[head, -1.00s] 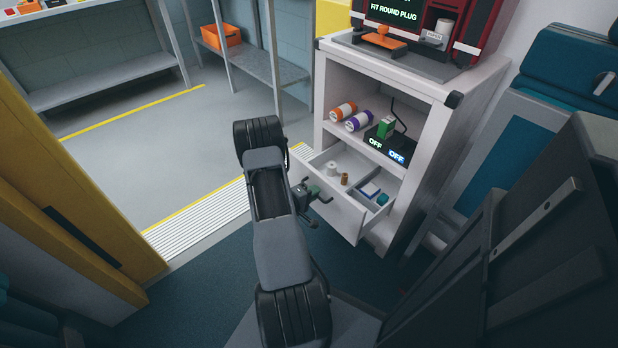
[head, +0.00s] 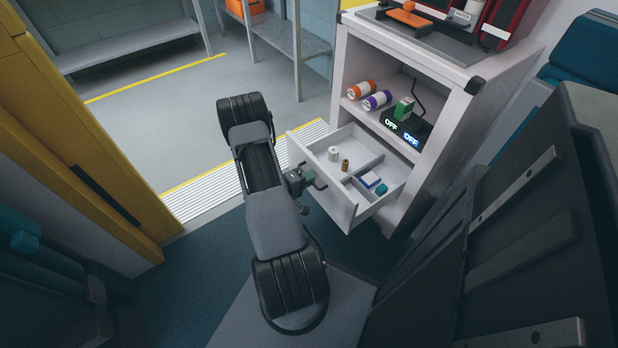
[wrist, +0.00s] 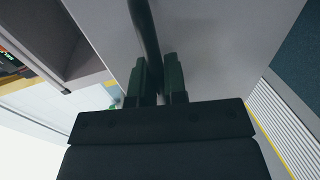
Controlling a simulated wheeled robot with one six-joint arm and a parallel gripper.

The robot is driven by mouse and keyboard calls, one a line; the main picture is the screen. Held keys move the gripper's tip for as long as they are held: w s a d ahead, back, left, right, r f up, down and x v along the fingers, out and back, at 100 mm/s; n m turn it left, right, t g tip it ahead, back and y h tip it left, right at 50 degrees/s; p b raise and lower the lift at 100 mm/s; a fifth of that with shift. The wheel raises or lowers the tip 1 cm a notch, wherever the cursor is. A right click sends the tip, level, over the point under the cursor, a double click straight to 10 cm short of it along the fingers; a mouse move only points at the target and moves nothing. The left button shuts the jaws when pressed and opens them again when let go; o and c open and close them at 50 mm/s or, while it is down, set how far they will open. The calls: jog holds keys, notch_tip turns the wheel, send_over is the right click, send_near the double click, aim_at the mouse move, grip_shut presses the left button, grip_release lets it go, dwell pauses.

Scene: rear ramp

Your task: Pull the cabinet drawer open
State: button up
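The white cabinet (head: 462,135) stands right of centre in the head view. Its drawer (head: 338,212) is out well past the cabinet front, and its inside shows. My gripper (head: 305,180) is at the dark handle (head: 320,180) on the drawer front. In the wrist view the two green-black fingers (wrist: 161,82) are closed around the dark handle bar (wrist: 145,30), against the pale drawer front (wrist: 215,45). The exact contact is partly hidden behind the fingers.
The drawer holds a white spool (head: 333,154), a brown spool (head: 345,165) and small blue items (head: 371,179). A dark panel (head: 520,210) stands close right; floor lies left of the drawer.

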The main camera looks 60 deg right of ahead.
jog(key=o, duration=0.4)
jog(key=p+v, duration=0.3)
jog(key=v, duration=1)
jog(key=shift+w+a+r, duration=0.1)
jog(key=shift+w+a, duration=0.05)
jog(key=shift+a, duration=0.25)
